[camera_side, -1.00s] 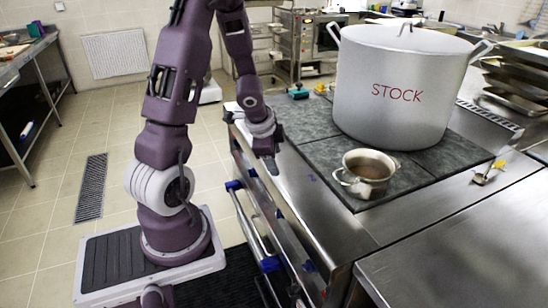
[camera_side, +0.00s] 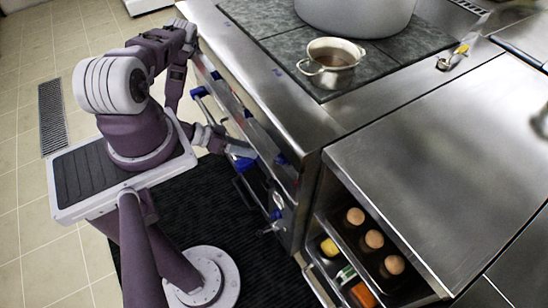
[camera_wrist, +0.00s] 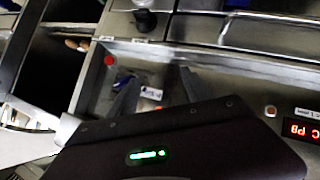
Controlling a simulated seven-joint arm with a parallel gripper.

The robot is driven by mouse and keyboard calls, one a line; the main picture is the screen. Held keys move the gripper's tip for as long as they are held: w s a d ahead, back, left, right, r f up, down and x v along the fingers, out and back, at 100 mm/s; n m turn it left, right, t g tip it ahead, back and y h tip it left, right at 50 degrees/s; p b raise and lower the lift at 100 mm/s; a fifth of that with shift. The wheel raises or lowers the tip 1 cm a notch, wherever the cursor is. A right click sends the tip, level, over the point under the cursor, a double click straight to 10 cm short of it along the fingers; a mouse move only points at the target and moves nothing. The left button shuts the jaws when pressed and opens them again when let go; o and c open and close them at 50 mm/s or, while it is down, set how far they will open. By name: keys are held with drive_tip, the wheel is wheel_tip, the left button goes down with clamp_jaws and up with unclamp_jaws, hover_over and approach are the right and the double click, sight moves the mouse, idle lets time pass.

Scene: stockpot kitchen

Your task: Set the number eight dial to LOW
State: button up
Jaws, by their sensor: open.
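Blue dials sit along the front of the steel range in the side view, one of them (camera_side: 246,163) close to my gripper (camera_side: 243,150). No number can be read, so I cannot tell which dial is number eight. My gripper is low in front of the range's front panel. In the wrist view my gripper (camera_wrist: 156,84) has its two grey fingers apart, pointing at the panel. A blue dial (camera_wrist: 122,78) shows beside the left finger, partly hidden by it. A small white label (camera_wrist: 151,94) lies between the fingers, too small to read.
A red round light or button (camera_wrist: 109,60) and a red display (camera_wrist: 308,132) are on the panel. A small pot (camera_side: 332,64) stands on the cooktop by the stockpot (camera_side: 358,12). A black mat (camera_side: 250,255) covers the floor.

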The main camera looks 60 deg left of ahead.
sight(278, 159)
drive_tip(key=d+r+n+t+h, duration=0.1)
drive_tip(key=d+r+n+t, duration=0.25)
drive_tip(key=d, duration=0.35)
drive_tip(key=x, duration=0.4)
drive_tip(key=f+x, duration=0.1)
drive_tip(key=x, duration=0.1)
drive_tip(key=shift+w+a, duration=0.15)
drive_tip(key=shift+a, duration=0.1)
drive_tip(key=shift+c, duration=0.2)
clamp_jaws()
